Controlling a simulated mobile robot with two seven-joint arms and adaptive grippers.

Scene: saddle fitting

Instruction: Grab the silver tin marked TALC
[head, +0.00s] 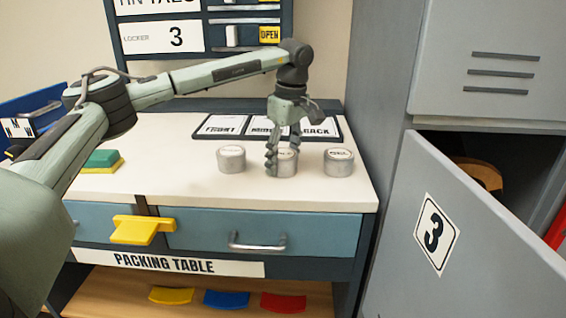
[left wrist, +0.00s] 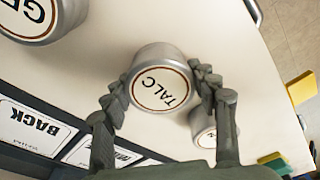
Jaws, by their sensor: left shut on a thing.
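The silver tin marked TALC (left wrist: 160,85) sits between the two fingers of my left gripper (left wrist: 163,97), its label facing the wrist camera. In the head view the same tin (head: 287,165) is the middle one of three on the white tabletop, partly hidden by the fingers. My left gripper (head: 282,158) reaches down from above and is shut on the TALC tin, with a finger on either side. I cannot tell whether the tin is off the table. My right gripper is not in view.
Similar silver tins stand left (head: 231,160) and right (head: 338,163) of it on the packing table (head: 170,180). Behind is a dark tray with labelled sections (head: 225,125). A green and yellow sponge (head: 100,161) lies left. The grey locker door 3 (head: 470,225) hangs open at right.

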